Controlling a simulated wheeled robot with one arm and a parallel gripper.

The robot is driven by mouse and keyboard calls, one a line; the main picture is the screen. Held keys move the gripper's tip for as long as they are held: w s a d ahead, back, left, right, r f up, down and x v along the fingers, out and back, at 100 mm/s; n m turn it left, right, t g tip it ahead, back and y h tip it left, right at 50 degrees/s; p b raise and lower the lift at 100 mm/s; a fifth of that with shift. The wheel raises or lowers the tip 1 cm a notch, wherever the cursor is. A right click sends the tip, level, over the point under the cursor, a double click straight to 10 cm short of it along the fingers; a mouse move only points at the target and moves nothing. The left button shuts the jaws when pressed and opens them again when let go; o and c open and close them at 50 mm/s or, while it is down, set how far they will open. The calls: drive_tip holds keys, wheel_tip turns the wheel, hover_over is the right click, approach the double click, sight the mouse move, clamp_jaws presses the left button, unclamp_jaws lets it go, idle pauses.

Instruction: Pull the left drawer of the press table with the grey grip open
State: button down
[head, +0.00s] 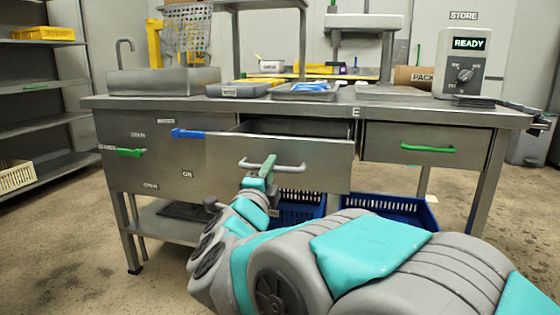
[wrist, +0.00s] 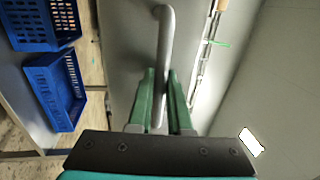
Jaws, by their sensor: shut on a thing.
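The left drawer (head: 300,160) of the press table (head: 420,114) has a grey bar grip (head: 292,166) and stands partly open, its front pulled out from the table and its dark inside showing above. My gripper (head: 268,166) is at the grip, left of its middle in the head view. In the wrist view my gripper (wrist: 160,95) has its two green fingers on either side of the grey grip (wrist: 165,45), shut on it. The drawer front also shows in the wrist view (wrist: 128,60).
The right drawer (head: 385,135) with a green grip is closed. A blue handle (head: 187,134) and a green handle (head: 128,152) are at the left. Blue crates (head: 400,212) stand below the table. Trays (head: 305,95) and a READY box (head: 462,65) are on top.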

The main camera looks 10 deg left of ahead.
drive_tip(key=shift+s+a, duration=0.1)
drive_tip(key=shift+s, duration=2.05)
drive_tip(key=c, duration=1.1)
unclamp_jaws()
drive_tip(key=shift+c, duration=0.2)
drive_tip(key=s+f, duration=0.1)
drive_tip(key=s, duration=0.6)
drive_tip(key=shift+s+f+p, duration=0.25)
drive_tip(key=shift+s+p, duration=0.05)
drive_tip(key=shift+a, duration=0.1)
